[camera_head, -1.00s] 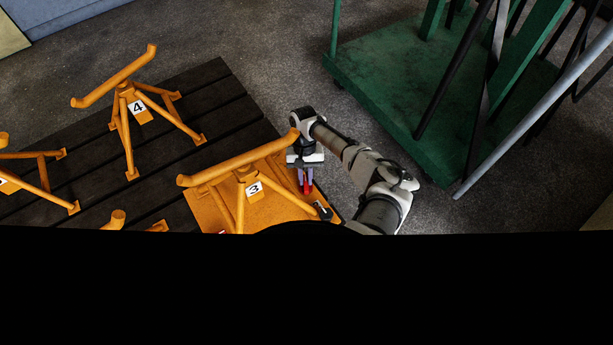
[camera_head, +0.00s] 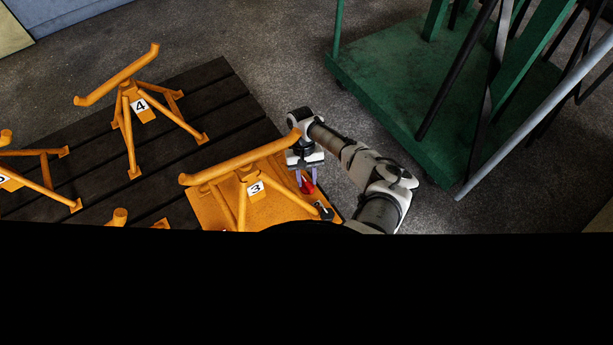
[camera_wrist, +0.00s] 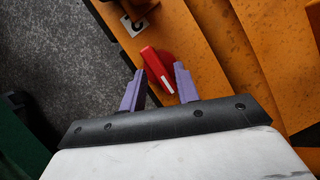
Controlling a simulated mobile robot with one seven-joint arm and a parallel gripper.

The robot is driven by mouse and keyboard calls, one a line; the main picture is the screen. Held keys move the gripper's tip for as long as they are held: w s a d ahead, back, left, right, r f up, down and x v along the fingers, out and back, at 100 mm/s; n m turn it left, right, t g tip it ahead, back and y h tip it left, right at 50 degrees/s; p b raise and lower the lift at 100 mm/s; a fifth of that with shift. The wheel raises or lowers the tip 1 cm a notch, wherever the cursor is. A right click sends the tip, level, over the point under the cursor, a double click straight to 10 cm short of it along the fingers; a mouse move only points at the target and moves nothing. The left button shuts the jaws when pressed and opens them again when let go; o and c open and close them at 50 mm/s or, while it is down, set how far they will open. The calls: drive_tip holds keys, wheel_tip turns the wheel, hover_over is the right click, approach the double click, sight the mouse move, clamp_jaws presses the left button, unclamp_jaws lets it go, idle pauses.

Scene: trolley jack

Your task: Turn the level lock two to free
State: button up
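A red rotary knob (camera_wrist: 157,66) with a raised bar handle and a white stripe is mounted on an orange base plate. I take it to be the level lock; no label on it is readable. In the wrist view its bar is tilted, upper end to the left. In the head view the knob (camera_head: 307,187) is small, beside stand 3. My gripper (camera_wrist: 159,70) is open, with one purple finger on each side of the knob. Gaps show between both fingers and the bar. In the head view my gripper (camera_head: 306,183) is low over the plate.
The orange stand numbered 3 (camera_head: 240,169) rises close left of my gripper. Stand 4 (camera_head: 124,88) is farther left. A green trolley (camera_head: 400,75) stands at right, with bare floor between.

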drive_tip(key=shift+o, duration=0.3)
drive_tip(key=shift+r, duration=0.1)
drive_tip(key=shift+w+r, duration=0.2)
drive_tip(key=shift+r, duration=0.1)
drive_tip(key=v, duration=0.2)
drive_tip(key=shift+w+r+p, duration=0.2)
drive_tip(key=shift+w+p, duration=0.05)
drive_tip(key=shift+p, duration=0.05)
drive_tip(key=w+b, duration=0.1)
drive_tip(key=w, duration=0.2)
drive_tip(key=w+a+b, duration=0.1)
drive_tip(key=w+b, duration=0.1)
drive_tip(key=w, duration=0.1)
drive_tip(key=w+a+f+b, duration=0.1)
drive_tip(key=w, duration=0.2)
drive_tip(key=shift+b, duration=0.4)
drive_tip(key=shift+w+a+r+b, duration=0.15)
drive_tip(key=shift+w+b, duration=0.4)
drive_tip(key=shift+b, duration=0.55)
drive_tip(key=shift+w+a+r+b, duration=0.1)
drive_tip(key=shift+w+r+b, duration=0.1)
drive_tip(key=shift+w+b, duration=0.65)
drive_tip(key=shift+s, duration=0.25)
